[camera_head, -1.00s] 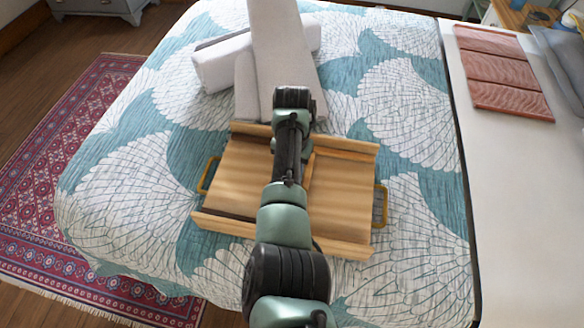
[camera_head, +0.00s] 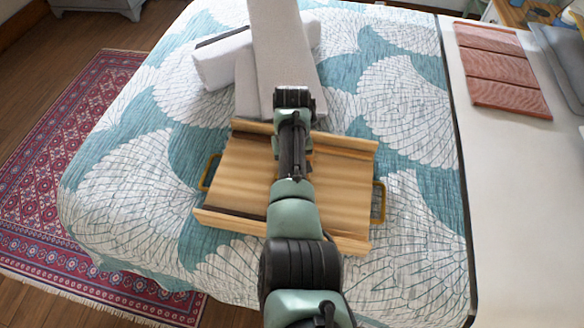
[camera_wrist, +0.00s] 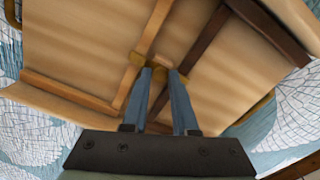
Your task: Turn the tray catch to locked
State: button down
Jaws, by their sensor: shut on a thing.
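A wooden tray (camera_head: 341,193) with raised edges and brass side handles lies on the bed. In the wrist view its floor (camera_wrist: 75,50) carries a light wooden strip (camera_wrist: 151,30) and a dark strip (camera_wrist: 200,47). The catch (camera_wrist: 162,61), a small brass and wood piece, sits by the light strip in the middle of the tray. My gripper (camera_wrist: 159,73) is shut on it, with both blue-grey fingertips close at its sides. The fingertips cover part of the catch, so its exact angle is hard to tell. In the head view my arm hides the catch and the fingers.
White rolled or folded cloths (camera_head: 270,55) lie just behind the tray. The patterned bedspread (camera_head: 415,245) is clear around its other sides. A pale surface (camera_head: 515,200) at the right holds reddish folded panels (camera_head: 498,68). A red rug (camera_head: 70,190) lies on the floor at left.

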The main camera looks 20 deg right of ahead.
jog(key=shift+w+r, duration=0.1)
jog(key=c, duration=0.7)
grip_release()
notch_tip(320, 180, up, 13)
jog(key=shift+f+p, duration=0.1)
jog(key=shift+p, duration=0.85)
